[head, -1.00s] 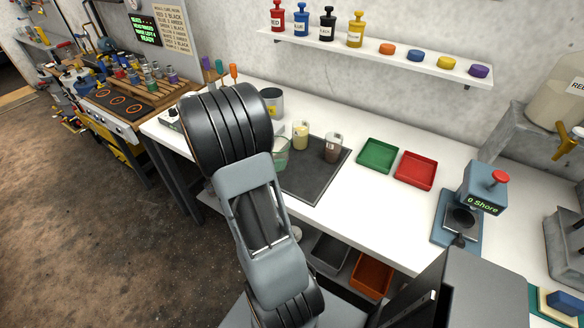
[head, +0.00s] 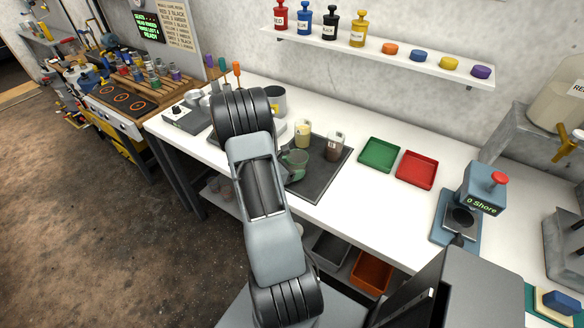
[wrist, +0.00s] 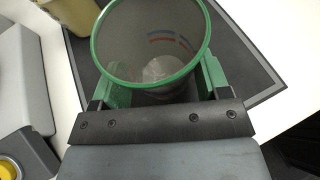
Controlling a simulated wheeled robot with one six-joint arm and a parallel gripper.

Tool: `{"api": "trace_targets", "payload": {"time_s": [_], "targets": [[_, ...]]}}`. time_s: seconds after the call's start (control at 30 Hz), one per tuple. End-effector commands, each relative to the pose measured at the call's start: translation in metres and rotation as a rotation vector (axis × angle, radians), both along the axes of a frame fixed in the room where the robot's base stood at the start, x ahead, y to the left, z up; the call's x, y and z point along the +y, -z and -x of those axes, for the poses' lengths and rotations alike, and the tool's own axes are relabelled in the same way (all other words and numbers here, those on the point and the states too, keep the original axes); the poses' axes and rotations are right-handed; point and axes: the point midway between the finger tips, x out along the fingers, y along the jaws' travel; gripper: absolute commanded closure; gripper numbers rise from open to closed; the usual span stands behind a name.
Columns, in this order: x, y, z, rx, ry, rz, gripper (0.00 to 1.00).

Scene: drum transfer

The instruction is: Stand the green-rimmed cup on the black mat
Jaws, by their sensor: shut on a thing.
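The green-rimmed cup (wrist: 152,50) is clear and looks empty in the wrist view, with red and blue marks on its wall. My gripper (wrist: 160,88) is shut on it, a green finger on each side. In the head view the cup (head: 295,162) shows over the left part of the black mat (head: 316,184), partly behind my arm. It looks upright or nearly so. I cannot tell whether its base touches the mat. The mat also shows around it in the wrist view (wrist: 232,75).
A cup with pale yellow contents (head: 303,134) and one with brown contents (head: 334,146) stand on the mat's back part. A green tray (head: 379,154) and a red tray (head: 416,169) lie to the right. A grey pot (head: 276,100) stands behind. The white bench front is clear.

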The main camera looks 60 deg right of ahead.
Motion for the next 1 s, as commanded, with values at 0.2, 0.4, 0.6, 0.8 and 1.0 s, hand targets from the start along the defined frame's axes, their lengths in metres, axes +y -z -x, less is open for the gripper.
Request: {"api": "trace_targets", "payload": {"time_s": [0.2, 0.4, 0.6, 0.8, 1.0], "targets": [[0.0, 0.0005, -0.0001, 0.0, 0.0, 0.001, 0.53], [-0.0001, 0.0052, -0.0001, 0.0, 0.0, 0.0, 0.53], [-0.0001, 0.0041, -0.0001, 0.0, 0.0, 0.0, 0.15], [0.0, 0.0041, -0.0001, 0.0, 0.0, 0.0, 0.05], [0.0, 0.0009, -0.0001, 0.0, 0.0, 0.0, 0.05]]}}
